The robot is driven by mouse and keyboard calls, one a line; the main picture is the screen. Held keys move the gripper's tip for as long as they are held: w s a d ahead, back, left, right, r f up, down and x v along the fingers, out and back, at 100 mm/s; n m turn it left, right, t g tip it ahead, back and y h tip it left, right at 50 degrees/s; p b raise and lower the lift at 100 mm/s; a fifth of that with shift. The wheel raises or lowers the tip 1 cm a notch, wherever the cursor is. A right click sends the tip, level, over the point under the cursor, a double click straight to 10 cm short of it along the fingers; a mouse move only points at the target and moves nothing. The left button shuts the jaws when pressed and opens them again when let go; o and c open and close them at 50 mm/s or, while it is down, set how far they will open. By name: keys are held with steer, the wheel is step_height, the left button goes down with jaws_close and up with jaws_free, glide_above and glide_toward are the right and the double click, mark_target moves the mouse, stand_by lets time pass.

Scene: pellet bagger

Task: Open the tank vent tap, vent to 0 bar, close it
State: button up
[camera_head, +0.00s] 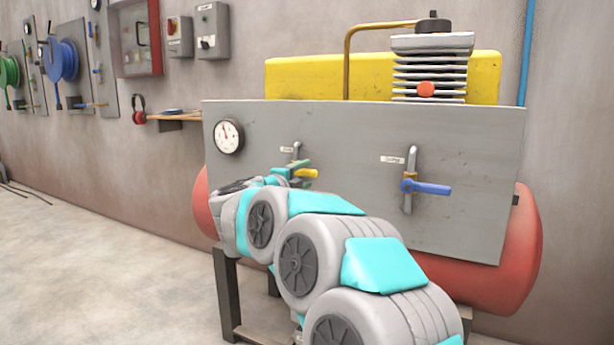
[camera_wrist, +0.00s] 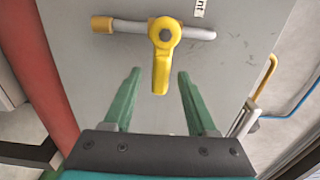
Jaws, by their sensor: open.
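The yellow vent tap (camera_wrist: 163,45) sits on a pipe (camera_wrist: 195,33) on the grey panel, beside a label partly reading "nt". Its lever lies across the pipe. In the head view the yellow lever (camera_head: 307,173) points right. My gripper (camera_wrist: 159,75) is open, its two green fingers on either side of the lever's end in the wrist view. I cannot tell if they touch it or reach its depth. In the head view my gripper (camera_head: 298,170) is at the tap and partly hides it. The round white pressure gauge (camera_head: 229,136) is at the panel's upper left; its reading is too small to tell.
A blue-handled tap (camera_head: 425,187) on its own pipe is to the right on the same panel (camera_head: 350,125). The red tank (camera_head: 510,255) lies behind the panel. A compressor head (camera_head: 432,70) and yellow guard (camera_head: 310,78) rise above.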

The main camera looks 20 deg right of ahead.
steer(key=shift+x, duration=1.15)
jaws_close()
stand_by(0.6)
